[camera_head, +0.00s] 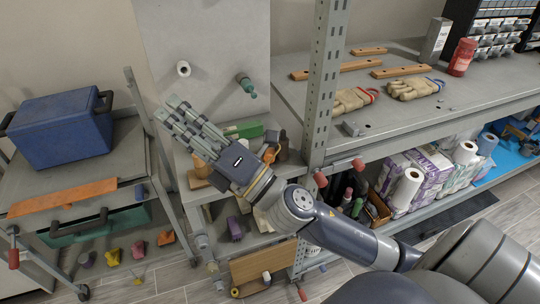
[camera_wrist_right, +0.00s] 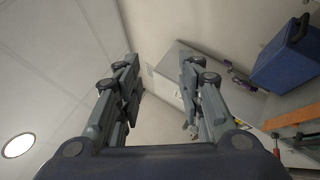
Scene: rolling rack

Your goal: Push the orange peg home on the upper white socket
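The upper white socket (camera_head: 183,69) appears as a short white ring with a dark centre on the pale upright panel (camera_head: 215,40). I cannot make out an orange peg on it. A teal peg-like piece (camera_head: 245,86) sticks out of the same panel, lower right. My right gripper (camera_head: 170,108) is in front of and below the socket, fingers pointing up and left, apart from it in the picture. Its two fingers (camera_wrist_right: 158,62) stand apart in the wrist view with nothing between them. My left gripper is not in view.
A blue toolbox (camera_head: 60,128) and an orange board (camera_head: 62,197) are on the left cart. Blocks, one of them green (camera_head: 245,129), crowd the shelf behind my right gripper. A perforated rack post (camera_head: 325,75) stands right of the panel. Small coloured pieces lie low at left.

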